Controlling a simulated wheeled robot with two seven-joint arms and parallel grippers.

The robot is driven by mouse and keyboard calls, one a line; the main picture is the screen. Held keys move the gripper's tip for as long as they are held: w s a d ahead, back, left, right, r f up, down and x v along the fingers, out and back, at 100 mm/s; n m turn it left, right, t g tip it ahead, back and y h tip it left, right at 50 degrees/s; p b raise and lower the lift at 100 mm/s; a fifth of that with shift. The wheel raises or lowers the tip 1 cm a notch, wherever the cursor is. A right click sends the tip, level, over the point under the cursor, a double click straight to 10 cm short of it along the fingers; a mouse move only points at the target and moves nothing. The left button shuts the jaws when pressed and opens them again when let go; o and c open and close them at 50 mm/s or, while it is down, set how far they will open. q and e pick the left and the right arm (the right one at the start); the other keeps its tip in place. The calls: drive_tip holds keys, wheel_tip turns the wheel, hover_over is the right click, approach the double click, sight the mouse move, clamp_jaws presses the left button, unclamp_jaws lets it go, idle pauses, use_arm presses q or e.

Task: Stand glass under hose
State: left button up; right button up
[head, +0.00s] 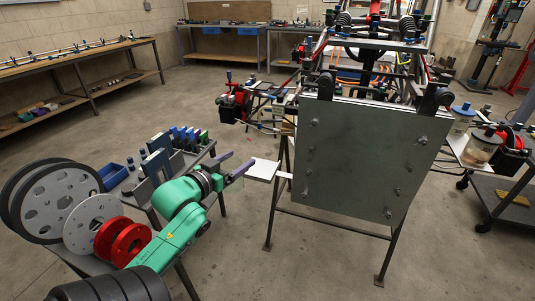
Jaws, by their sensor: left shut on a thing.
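My left gripper (232,168), with two purple-grey fingers on the green arm, is at centre-left, just left of a small white plate (263,169). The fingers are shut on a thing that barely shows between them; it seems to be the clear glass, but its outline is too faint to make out. The plate sticks out from the left side of the chassis stand. Which of the hoses and cables on the tube chassis (385,40) is the task's hose cannot be told. My right gripper is not in view.
A large grey metal panel (365,155) fills the chassis front. Clear jars (482,150) stand on a white shelf at right. A small table with grey and blue tools (160,155), a blue bin (112,176) and discs (92,224) lies around my left arm. Open floor lies between benches.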

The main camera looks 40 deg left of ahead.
sight(237, 163)
use_arm(q)
drive_tip(key=shift+f+x, duration=0.2)
drive_tip(key=shift+x, duration=2.35)
drive_tip(key=shift+f+x, duration=0.15)
drive_tip(key=shift+x, duration=2.35)
drive_tip(key=shift+f+x, duration=0.2)
drive_tip(key=shift+x, duration=2.35)
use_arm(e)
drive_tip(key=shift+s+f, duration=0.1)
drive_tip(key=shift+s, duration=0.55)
use_arm(q)
drive_tip(key=shift+s+f, duration=0.1)
drive_tip(key=shift+f, duration=0.05)
drive_tip(key=o, duration=1.4)
drive_tip(key=v, duration=1.2)
drive_tip(key=shift+p, duration=0.3)
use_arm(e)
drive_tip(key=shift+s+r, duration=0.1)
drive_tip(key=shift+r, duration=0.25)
